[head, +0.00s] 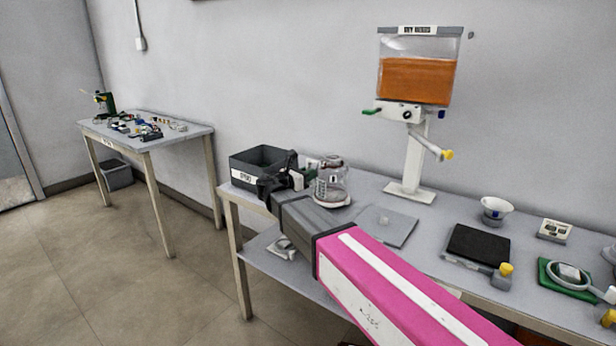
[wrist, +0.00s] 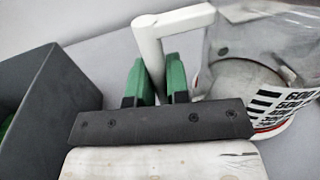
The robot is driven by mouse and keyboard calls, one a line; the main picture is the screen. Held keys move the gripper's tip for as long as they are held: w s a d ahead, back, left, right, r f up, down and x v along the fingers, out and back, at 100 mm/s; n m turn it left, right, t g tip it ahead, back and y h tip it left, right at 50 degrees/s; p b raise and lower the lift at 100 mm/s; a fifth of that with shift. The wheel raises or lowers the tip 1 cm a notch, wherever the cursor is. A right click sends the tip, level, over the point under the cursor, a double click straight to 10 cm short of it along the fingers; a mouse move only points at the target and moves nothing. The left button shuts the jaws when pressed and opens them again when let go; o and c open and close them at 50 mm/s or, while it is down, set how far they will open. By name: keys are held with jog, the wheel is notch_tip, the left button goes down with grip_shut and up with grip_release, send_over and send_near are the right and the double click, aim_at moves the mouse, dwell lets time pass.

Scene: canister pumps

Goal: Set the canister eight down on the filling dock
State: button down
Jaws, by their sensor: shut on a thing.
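A clear canister (head: 333,183) with a pale base and lid stands upright at the left part of the table, just right of a dark bin. In the wrist view the canister (wrist: 262,70) shows a white handle (wrist: 150,48) and black printed marks; I cannot read an eight on it. My gripper (head: 306,168) is shut on the handle, with its green fingers (wrist: 157,82) on either side. I cannot tell whether the canister's base touches the table. A flat grey plate (head: 392,228), possibly the filling dock, lies bare to the right of the canister.
A hopper of orange material (head: 416,80) stands on a white post (head: 413,165) behind the plate. The dark bin (head: 263,166) is close on the left.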

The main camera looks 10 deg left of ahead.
jog(key=shift+f, duration=0.45)
jog(key=c, duration=1.1)
grip_release()
jog(key=shift+s+a, duration=0.1)
jog(key=shift+s, duration=0.05)
jog(key=v, duration=1.1)
jog(key=shift+s+a, duration=0.2)
jog(key=shift+s, duration=0.05)
